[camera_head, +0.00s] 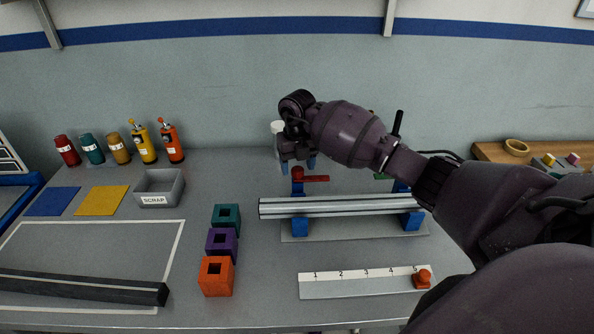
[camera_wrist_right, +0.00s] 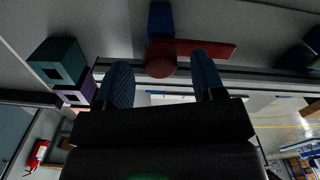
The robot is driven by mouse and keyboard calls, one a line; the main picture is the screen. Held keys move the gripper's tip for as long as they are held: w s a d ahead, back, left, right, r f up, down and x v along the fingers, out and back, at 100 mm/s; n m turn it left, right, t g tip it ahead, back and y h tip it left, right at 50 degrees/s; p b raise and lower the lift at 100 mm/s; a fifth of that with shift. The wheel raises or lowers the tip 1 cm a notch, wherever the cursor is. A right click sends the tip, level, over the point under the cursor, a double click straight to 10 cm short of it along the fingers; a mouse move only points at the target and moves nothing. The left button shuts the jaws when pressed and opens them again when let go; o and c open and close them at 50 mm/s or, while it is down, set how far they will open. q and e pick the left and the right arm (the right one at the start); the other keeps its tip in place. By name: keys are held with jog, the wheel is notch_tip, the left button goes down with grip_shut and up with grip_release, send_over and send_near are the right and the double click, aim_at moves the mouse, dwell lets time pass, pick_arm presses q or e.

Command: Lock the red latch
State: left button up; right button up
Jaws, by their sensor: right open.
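The red latch (camera_head: 314,178) sits on a blue post at the back left of the metal rail fixture. Its lever points right in the head view, roughly along the rail. My right gripper (camera_head: 298,166) is open, fingers down, just above the latch's round pivot end. In the right wrist view, the red latch (camera_wrist_right: 160,62) has its round end between the two blue fingertips of my right gripper (camera_wrist_right: 162,82), with its lever reaching right past the right finger. Contact cannot be told. My left gripper is out of view.
The silver rail (camera_head: 335,206) lies across blue supports in front of the latch. A green part (camera_head: 382,177) shows behind my right arm. Teal, purple and orange blocks (camera_head: 216,276) stand left of the fixture. A numbered strip (camera_head: 345,285) with an orange knob lies in front.

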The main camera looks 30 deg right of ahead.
jog(key=shift+f, duration=1.05)
jog(key=shift+c, duration=0.4)
grip_shut()
